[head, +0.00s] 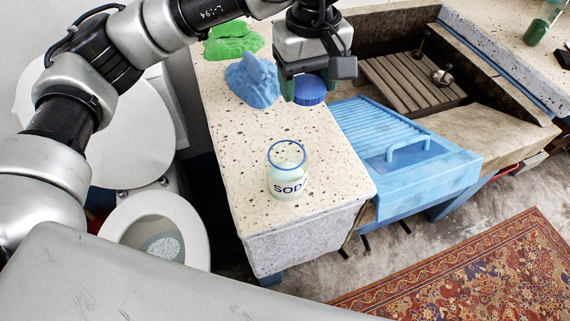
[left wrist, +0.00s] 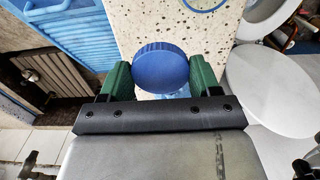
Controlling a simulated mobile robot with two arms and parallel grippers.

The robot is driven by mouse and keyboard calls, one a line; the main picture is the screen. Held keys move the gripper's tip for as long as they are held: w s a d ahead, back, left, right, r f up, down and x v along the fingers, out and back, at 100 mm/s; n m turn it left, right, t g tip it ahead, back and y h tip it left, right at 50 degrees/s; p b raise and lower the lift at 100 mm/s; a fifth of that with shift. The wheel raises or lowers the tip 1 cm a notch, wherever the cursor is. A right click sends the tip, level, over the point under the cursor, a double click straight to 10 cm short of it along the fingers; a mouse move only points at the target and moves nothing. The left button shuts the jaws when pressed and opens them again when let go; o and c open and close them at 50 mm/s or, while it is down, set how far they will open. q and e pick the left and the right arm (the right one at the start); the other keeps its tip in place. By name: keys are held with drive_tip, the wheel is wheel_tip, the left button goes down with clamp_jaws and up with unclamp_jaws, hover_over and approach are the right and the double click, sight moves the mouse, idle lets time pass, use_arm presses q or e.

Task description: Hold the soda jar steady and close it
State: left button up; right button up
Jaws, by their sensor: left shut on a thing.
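The soda jar (head: 287,182) stands upright on the speckled counter near its front end. It is clear glass with a blue ring at its mouth, "SOD" lettering and pale contents. Its mouth is open. My left gripper (head: 314,84) is shut on the round blue lid (head: 309,91), behind the jar and slightly right of it. In the left wrist view the lid (left wrist: 161,67) sits between the green finger pads, with part of the jar's blue rim (left wrist: 204,4) at the top edge. The lid and jar are apart. My right gripper is not in view.
The counter (head: 240,150) is clear around the jar. A blue crumpled cloth (head: 252,82) and a green one (head: 232,40) lie farther back. A blue washboard tray (head: 400,150) and the stone trough (head: 500,120) are at right; a toilet (head: 155,215) is at left.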

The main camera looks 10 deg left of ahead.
use_arm(q)
drive_tip(key=s+a+f+m, duration=0.2)
drive_tip(key=a+f, duration=0.1)
drive_tip(key=a, duration=0.1)
drive_tip(key=s+a+f+m+b, duration=0.1)
drive_tip(key=a+f+m, duration=0.1)
drive_tip(key=a+f, duration=0.1)
drive_tip(key=s+a+f+m, duration=0.2)
drive_tip(key=a+f, duration=0.2)
drive_tip(key=shift+s+a+f+m+b, duration=0.3)
drive_tip(key=shift+s+f+b, duration=0.05)
drive_tip(key=shift+f+b, duration=0.05)
drive_tip(key=shift+s+a+f, duration=0.1)
drive_tip(key=shift+s, duration=0.05)
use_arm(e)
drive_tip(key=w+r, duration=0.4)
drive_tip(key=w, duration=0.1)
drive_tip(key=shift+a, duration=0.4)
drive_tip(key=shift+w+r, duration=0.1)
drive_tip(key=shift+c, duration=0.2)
